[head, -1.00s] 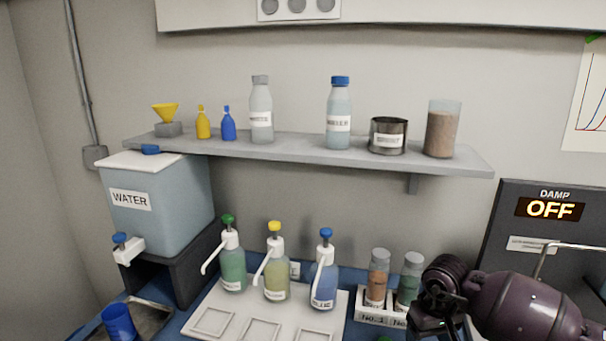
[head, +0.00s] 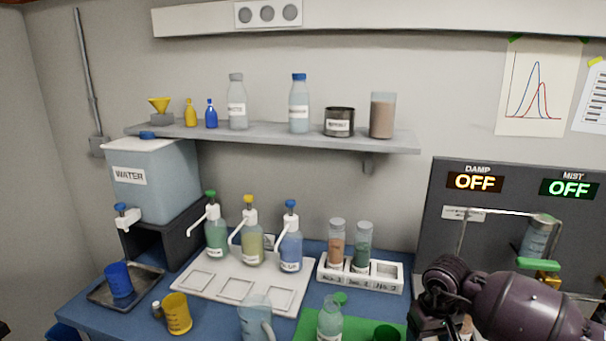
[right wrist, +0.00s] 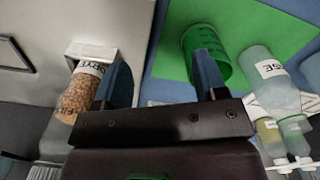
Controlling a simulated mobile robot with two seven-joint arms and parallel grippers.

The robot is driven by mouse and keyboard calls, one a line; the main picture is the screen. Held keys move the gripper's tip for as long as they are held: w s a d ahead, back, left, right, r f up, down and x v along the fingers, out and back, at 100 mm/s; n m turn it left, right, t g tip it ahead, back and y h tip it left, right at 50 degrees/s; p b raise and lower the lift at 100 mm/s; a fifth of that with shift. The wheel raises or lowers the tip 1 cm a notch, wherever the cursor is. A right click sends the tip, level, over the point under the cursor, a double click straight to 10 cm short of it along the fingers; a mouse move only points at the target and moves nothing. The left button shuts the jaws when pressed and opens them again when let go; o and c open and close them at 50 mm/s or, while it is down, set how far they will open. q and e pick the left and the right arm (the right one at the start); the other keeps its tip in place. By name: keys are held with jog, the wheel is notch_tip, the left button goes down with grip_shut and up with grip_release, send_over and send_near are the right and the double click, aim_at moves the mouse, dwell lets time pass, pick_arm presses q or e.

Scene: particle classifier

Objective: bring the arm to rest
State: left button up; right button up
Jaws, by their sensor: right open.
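My right arm enters the head view from the lower right as a purple link, with its dark wrist (head: 440,300) over the bench. In the right wrist view my right gripper (right wrist: 160,85) is open, its two blue-grey fingers apart with nothing held between them. A vial of orange-brown granules (right wrist: 78,95) with a label stands in a white holder left of the left finger. A green cup (right wrist: 222,68) on the green mat (right wrist: 165,60) shows behind the right finger; whether they touch I cannot tell. My left gripper is not in view.
The blue bench holds a white tray (head: 205,291) with several pump bottles, a vial rack (head: 388,284), a yellow cup (head: 177,314) and a blue cup (head: 118,279) on a dark tray. A control panel (head: 480,235) reading OFF stands right. A shelf (head: 260,134) spans the wall.

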jog(key=w+a+r+m+t+y, duration=0.1)
jog(key=a+r+m+t+y, duration=0.6)
jog(key=m, duration=1)
jog(key=w+a+r+m+t+y, duration=0.1)
jog(key=a+r+m+t+y, duration=0.3)
jog(key=a+r+m+y, duration=1)
jog(key=s+d+f+m+t+h, duration=0.25)
jog(key=d+f+m+h, duration=0.6)
jog(key=m, duration=0.85)
jog(key=s+d+f+m+t+h, duration=0.25)
jog(key=d+f+m+h, duration=0.65)
jog(key=m, duration=0.8)
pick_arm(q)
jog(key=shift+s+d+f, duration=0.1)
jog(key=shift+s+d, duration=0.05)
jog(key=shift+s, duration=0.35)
pick_arm(e)
jog(key=s+d+f+m+g+h, duration=0.2)
jog(key=s+f+m, duration=0.2)
jog(key=s+f, duration=0.5)
jog(key=s+d+f+m+g+h, duration=0.1)
jog(key=s+d+f+m+g, duration=0.1)
jog(key=s+f, duration=0.6)
jog(key=s+d+m, duration=0.1)
jog(key=s, duration=0.2)
jog(key=shift+s+f+m+h, duration=0.35)
jog(key=shift+s+f+m, duration=0.05)
